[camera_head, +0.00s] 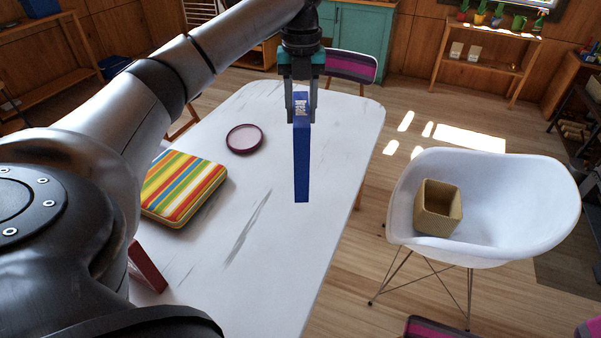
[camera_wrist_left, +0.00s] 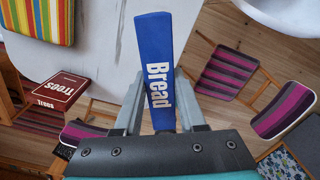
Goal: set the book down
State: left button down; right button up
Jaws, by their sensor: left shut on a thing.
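A blue book with "Bread" on its spine (camera_head: 301,165) hangs upright from my left gripper (camera_head: 301,108), whose fingers are shut on its upper end. In the left wrist view the same blue book (camera_wrist_left: 154,62) sits between the two grey fingers (camera_wrist_left: 158,112). In the head view it shows against the white table (camera_head: 270,230); whether its lower end touches the table I cannot tell. My right gripper is not in view.
A striped cushion (camera_head: 183,187), a dark red round dish (camera_head: 245,139) and a red book (camera_head: 147,267), reading "Trees" in the wrist view (camera_wrist_left: 62,90), are on the table. A white chair (camera_head: 520,200) holds a tan square pot (camera_head: 438,207). Bare tabletop surrounds the book.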

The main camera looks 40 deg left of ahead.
pick_arm(q)
jog(key=shift+a, duration=0.15)
notch_tip(320, 180, down, 20)
jog(key=b, duration=0.3)
jog(key=shift+r, duration=0.2)
jog(key=shift+c, duration=2.4)
grip_release()
jog(key=shift+f, duration=0.15)
notch_tip(320, 180, up, 12)
jog(key=p, duration=0.1)
jog(key=shift+p, duration=0.4)
